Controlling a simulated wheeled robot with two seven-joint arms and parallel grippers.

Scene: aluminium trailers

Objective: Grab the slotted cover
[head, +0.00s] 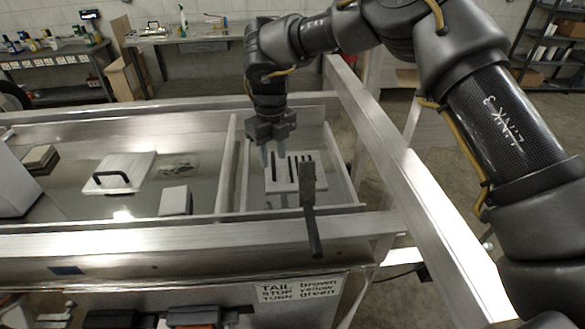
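The slotted cover (283,186) is a pale, flat piece with several dark slots. It lies in the narrow right-hand compartment of the aluminium trailer (150,240). My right gripper (274,153) points down just above and behind the cover, at its left side. Its two fingers look apart, with nothing seen between them. Whether a fingertip touches the cover cannot be told. My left gripper is not in view.
A dark lever-like piece (309,190) stands in front of the cover's right side. A metal divider (226,165) and the trailer's rails border the compartment. A plate with a black handle (127,168) and a small pale block (175,201) lie in the left compartment.

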